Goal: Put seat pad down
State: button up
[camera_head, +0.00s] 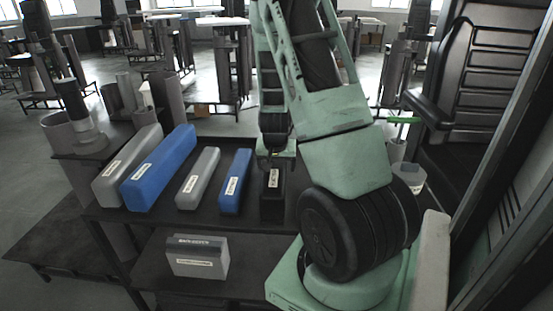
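My gripper (275,163) is at the lower end of my green arm, directly above a black block with a pale label (272,207) on the dark table. The block is the last in a row of boxes, on the right. The fingertips are small and dark against it, so I cannot tell whether they are open or shut, or whether they touch or hold the block. No item is clearly recognisable as the seat pad; the labels are too small to read. The black block may be it, but I cannot be sure.
Left of the black block on the dark table (150,222) stand a small blue box (235,182), a small grey box (197,178), a long blue box (160,168) and a long grey box (127,166). A grey box (197,257) sits on the lower shelf. A black seat (490,80) stands right.

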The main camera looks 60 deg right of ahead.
jog(key=p+v, duration=0.3)
jog(key=v, duration=0.9)
jog(key=shift+r, duration=0.1)
jog(key=w+a+r+n+y, duration=0.2)
jog(key=a+n, duration=0.3)
jog(key=a, duration=1)
jog(key=w+a+r+n+y, duration=0.1)
jog(key=w+a+n+y, duration=0.3)
jog(key=a, duration=1.1)
jog(key=s+a+r+n+g, duration=0.1)
jog(key=s+a+r+n, duration=0.1)
jog(key=s+a+n, duration=0.3)
jog(key=s+a+r+n+g+h, duration=0.1)
jog(key=s+a+n, duration=0.5)
jog(key=s+a, duration=0.4)
jog(key=s, duration=0.3)
jog(key=shift+a+r, duration=0.25)
jog(key=shift+r, duration=0.1)
